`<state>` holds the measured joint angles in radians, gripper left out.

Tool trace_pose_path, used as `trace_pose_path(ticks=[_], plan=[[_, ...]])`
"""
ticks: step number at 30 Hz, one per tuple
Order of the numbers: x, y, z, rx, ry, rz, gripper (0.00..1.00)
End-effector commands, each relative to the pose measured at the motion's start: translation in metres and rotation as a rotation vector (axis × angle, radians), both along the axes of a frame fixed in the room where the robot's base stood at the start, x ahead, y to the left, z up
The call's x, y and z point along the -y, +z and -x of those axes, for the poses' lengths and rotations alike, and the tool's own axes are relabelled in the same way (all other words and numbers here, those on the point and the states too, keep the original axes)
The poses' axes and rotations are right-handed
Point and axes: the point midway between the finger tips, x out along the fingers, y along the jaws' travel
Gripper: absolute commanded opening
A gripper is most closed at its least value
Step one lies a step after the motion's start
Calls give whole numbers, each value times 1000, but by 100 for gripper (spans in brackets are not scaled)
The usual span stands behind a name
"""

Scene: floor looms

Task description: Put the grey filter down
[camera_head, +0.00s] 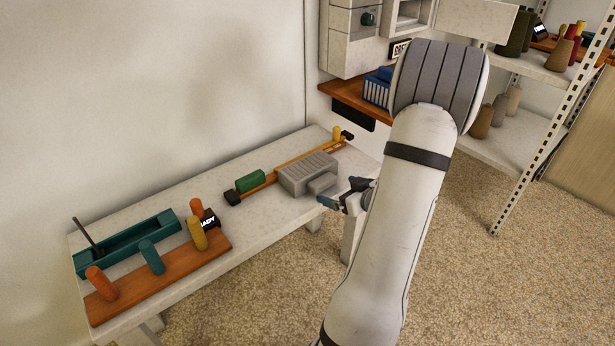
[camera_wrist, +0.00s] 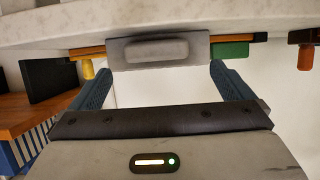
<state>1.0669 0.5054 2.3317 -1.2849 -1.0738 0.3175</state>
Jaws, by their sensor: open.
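The grey filter (camera_head: 308,171) is a ribbed grey block with a smaller block on its front side. It rests on the white bench, over or against an orange rail (camera_head: 262,184). My gripper (camera_head: 330,202) is just to the right of the filter, by the bench's front edge. In the wrist view, my gripper (camera_wrist: 155,75) has its two blue-grey fingers spread wide, with nothing between them. The grey filter (camera_wrist: 188,50) shows just beyond the fingertips, with its handle-like bar facing me. The filter appears apart from the fingers.
A green block (camera_head: 250,181) sits on the rail left of the filter. A teal tray (camera_head: 128,243) and an orange board (camera_head: 158,278) with several pegs stand at the bench's left. A blue rack (camera_head: 377,88) is on a brown shelf behind. Metal shelving (camera_head: 540,130) stands right.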

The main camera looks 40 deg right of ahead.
Motion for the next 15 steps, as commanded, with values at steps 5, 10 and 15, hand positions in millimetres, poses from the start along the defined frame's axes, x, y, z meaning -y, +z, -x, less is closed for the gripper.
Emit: trace_pose_path(ticks=[5, 10, 15], plan=[[-2, -10, -20, -1, 3, 2, 100], [1, -20, -44, -1, 4, 4, 100], [0, -25, -62, -2, 2, 2, 100]])
